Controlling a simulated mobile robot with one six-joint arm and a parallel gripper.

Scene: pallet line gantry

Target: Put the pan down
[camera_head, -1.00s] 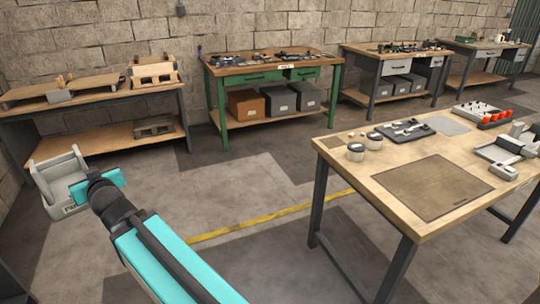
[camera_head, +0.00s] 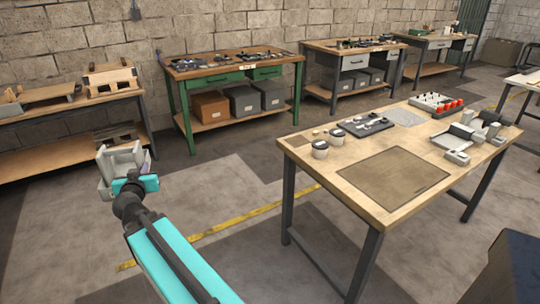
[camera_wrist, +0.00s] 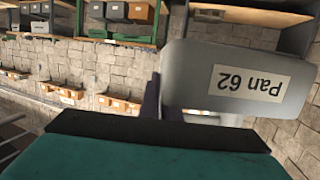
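The pan (camera_head: 108,180) is a light grey open bin at the left of the head view, raised off the floor in the air. My gripper (camera_head: 132,180) is at its near side and appears shut on the pan's wall. In the wrist view the pan (camera_wrist: 205,92) fills the upper right, with a label reading "Pan 62" upside down. A dark finger of my gripper (camera_wrist: 152,103) shows against its left edge; the other finger is hidden. The pan's inside is mostly hidden.
A wooden worktable (camera_head: 305,155) stands at the right with a bare brown mat (camera_head: 392,178). Beyond it lie two small cups (camera_head: 319,149), a dark tray (camera_head: 366,126) and a rack with red pieces (camera_head: 436,105). A left bench (camera_head: 60,107) and green bench (camera_head: 235,72) line the wall.

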